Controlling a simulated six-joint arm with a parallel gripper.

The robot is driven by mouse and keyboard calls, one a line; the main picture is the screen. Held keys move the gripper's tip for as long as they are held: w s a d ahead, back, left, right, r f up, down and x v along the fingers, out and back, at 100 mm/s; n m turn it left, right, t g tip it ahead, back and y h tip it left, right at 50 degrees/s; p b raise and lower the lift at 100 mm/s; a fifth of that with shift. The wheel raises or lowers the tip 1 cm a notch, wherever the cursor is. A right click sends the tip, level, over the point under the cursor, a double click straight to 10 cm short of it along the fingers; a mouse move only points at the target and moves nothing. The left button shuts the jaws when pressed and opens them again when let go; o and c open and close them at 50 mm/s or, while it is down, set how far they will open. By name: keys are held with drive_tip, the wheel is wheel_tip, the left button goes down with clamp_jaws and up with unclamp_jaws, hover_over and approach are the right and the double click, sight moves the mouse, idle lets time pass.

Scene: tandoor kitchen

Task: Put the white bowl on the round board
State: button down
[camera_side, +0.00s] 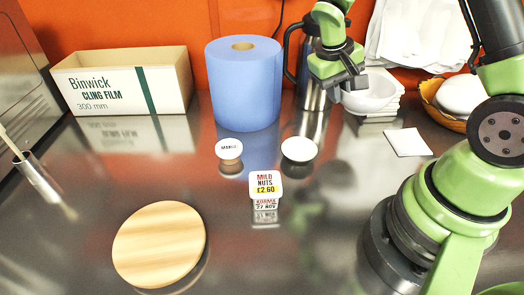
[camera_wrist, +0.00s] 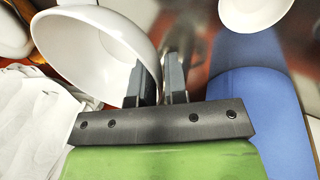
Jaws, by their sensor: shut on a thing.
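The white bowl (camera_side: 372,94) is at the back right, in front of a white stack. My gripper (camera_side: 347,88) is at its left side, shut on its rim. In the wrist view the bowl (camera_wrist: 92,48) is tilted, with its rim between the fingers of my gripper (camera_wrist: 160,85). I cannot tell whether the bowl touches the stack. The round board (camera_side: 160,243), pale wood, lies bare on the steel counter at the front left, well away from my gripper.
A blue paper roll (camera_side: 243,85) and a steel flask (camera_side: 312,75) stand left of my gripper. A cling film box (camera_side: 125,82) is at the back left.

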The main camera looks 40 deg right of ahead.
wheel_tip(320, 180, up, 8)
drive_tip(key=r, duration=0.1)
drive_tip(key=w+a+n+t, duration=0.2)
drive_tip(key=w+a+n, duration=0.3)
drive_tip(key=a+n, duration=0.4)
drive_tip(key=n+t+y, duration=0.3)
drive_tip(key=n+y, duration=0.1)
drive_tip(key=n, duration=1.4)
hover_over(191, 255)
wheel_tip(191, 255, down, 11)
drive_tip(key=shift+f, duration=2.35)
